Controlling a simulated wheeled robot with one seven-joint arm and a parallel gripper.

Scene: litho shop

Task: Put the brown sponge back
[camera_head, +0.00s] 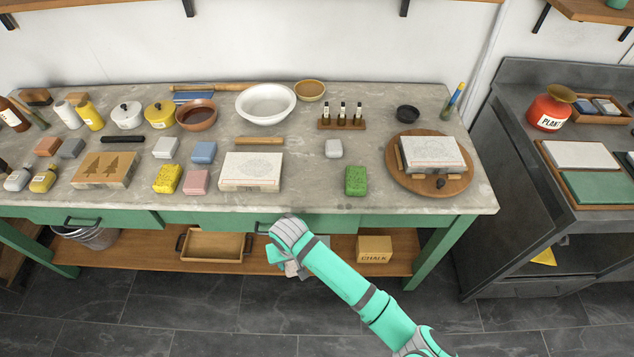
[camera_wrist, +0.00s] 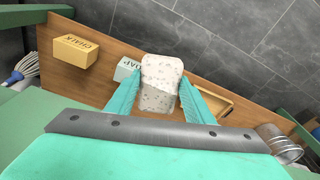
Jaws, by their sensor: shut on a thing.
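My gripper (camera_wrist: 160,92) is shut on a pale beige, brown-speckled sponge (camera_wrist: 161,72), the only thing here that fits the brown sponge. Its two green fingers press on the sponge's sides, seen in the wrist view. In the head view my gripper (camera_head: 283,262) hangs in front of the green workbench, below the level of its top; my wrist partly hides the fingers and sponge. On the worktop (camera_head: 300,197) stand a yellow sponge (camera_head: 167,179) and a green sponge (camera_head: 356,181), apart from each other.
Below is a wooden lower shelf (camera_head: 345,262) with a chalk box (camera_head: 374,249), a soap box (camera_wrist: 127,68), a wooden tray (camera_head: 214,246) and a metal bucket (camera_head: 92,236). A stone slab (camera_head: 251,171) sits between the sponges. Bare worktop lies left of the green sponge.

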